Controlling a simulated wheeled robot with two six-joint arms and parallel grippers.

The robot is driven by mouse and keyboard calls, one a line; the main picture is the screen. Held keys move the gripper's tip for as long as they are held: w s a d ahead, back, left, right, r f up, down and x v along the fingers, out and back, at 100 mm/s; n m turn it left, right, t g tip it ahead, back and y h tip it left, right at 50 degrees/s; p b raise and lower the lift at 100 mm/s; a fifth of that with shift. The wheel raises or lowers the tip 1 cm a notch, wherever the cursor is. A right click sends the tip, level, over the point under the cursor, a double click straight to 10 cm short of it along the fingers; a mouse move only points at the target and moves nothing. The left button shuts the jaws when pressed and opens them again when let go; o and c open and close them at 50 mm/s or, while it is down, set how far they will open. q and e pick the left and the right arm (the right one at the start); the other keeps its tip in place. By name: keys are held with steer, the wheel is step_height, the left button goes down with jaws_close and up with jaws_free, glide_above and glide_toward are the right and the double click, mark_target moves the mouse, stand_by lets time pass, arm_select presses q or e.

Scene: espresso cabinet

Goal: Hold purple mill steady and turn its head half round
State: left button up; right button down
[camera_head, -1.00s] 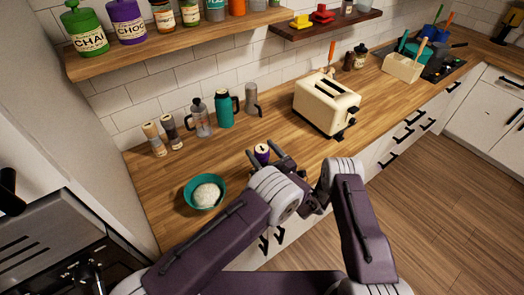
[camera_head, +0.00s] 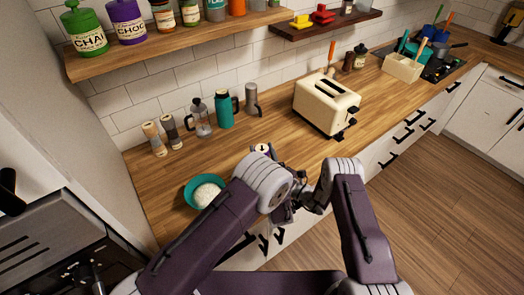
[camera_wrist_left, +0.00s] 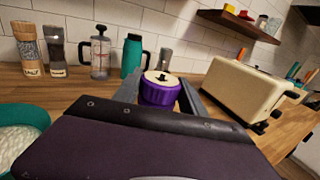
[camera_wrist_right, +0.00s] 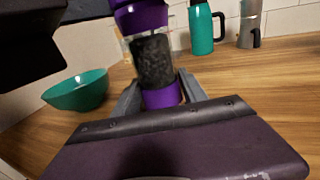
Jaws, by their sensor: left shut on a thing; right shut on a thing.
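The purple mill stands at the counter's front, mostly hidden by my left arm in the head view, where only its pale top (camera_head: 262,148) shows. In the left wrist view its purple head (camera_wrist_left: 160,92), with a cream top and dark knob, sits between the fingers of my left gripper (camera_wrist_left: 159,97), which is shut on it. In the right wrist view the dark clear-sided body (camera_wrist_right: 152,62) shows above a purple base (camera_wrist_right: 162,96). My right gripper (camera_wrist_right: 160,92) is shut on that base. Whether the base touches the counter is unclear.
A teal bowl (camera_head: 190,197) of white grains stands left of the mill. The cream toaster (camera_head: 325,103) is to the right. Two grinders (camera_head: 163,137), a French press (camera_head: 199,120), a teal flask (camera_head: 224,108) and a grey pot (camera_head: 251,100) line the wall. Counter between is clear.

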arm_select(q)
steer(key=shift+a+r+m+h, duration=0.1)
steer(key=shift+m+h, duration=0.9)
steer(key=shift+h, duration=0.7)
steer(key=o, duration=1.4)
steer(key=shift+c, duration=0.2)
steer(key=shift+s, duration=0.1)
steer(key=s, duration=1.2)
